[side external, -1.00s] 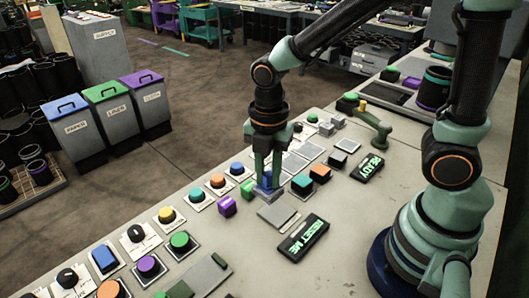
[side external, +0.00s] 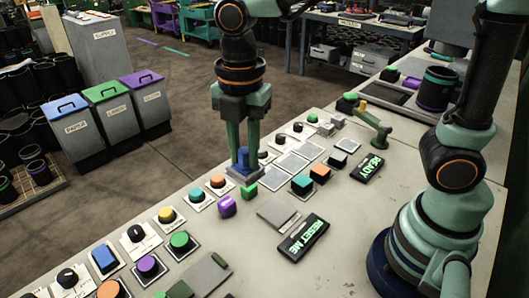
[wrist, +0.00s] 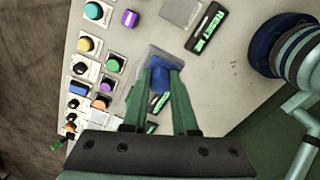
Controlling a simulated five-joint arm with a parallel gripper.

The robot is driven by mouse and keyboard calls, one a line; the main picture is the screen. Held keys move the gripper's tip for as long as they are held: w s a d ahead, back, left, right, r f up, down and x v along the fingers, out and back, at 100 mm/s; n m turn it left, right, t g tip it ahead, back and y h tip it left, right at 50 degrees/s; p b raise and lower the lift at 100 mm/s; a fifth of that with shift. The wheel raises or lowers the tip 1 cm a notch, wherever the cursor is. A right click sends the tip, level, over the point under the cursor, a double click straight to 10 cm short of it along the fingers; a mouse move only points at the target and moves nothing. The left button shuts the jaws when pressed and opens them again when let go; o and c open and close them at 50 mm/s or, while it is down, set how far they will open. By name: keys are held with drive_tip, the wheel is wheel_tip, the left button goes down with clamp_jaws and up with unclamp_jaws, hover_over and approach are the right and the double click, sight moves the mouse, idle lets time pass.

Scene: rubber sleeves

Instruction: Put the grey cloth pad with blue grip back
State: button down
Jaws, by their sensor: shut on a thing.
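The grey cloth pad (side external: 238,179) with its blue grip (side external: 242,161) hangs from my gripper (side external: 242,153) in the side external view. The green fingers are shut on the blue grip, one on each side. The pad looks raised above the bench, near the green block (side external: 249,191) and the row of buttons; the exact height is hard to tell. In the wrist view the blue grip (wrist: 160,79) sits between the fingertips. The pad's grey edge (wrist: 141,76) shows around them.
Flat grey squares (side external: 293,161) lie right of my gripper on the bench (side external: 345,222). A separate grey plate (side external: 278,212) lies nearer the front, beside the RESET ME sign (side external: 303,238). A purple block (side external: 227,206) and coloured buttons line the left side. A green lever (side external: 375,122) stands farther back.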

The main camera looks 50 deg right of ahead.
drive_tip(key=shift+s+a+r, duration=0.1)
drive_tip(key=shift+a+r, duration=0.2)
drive_tip(key=shift+a, duration=0.05)
wheel_tip(320, 180, down, 19)
drive_tip(key=shift+f, duration=0.2)
drive_tip(key=shift+f, duration=0.1)
drive_tip(key=c, duration=0.7)
unclamp_jaws()
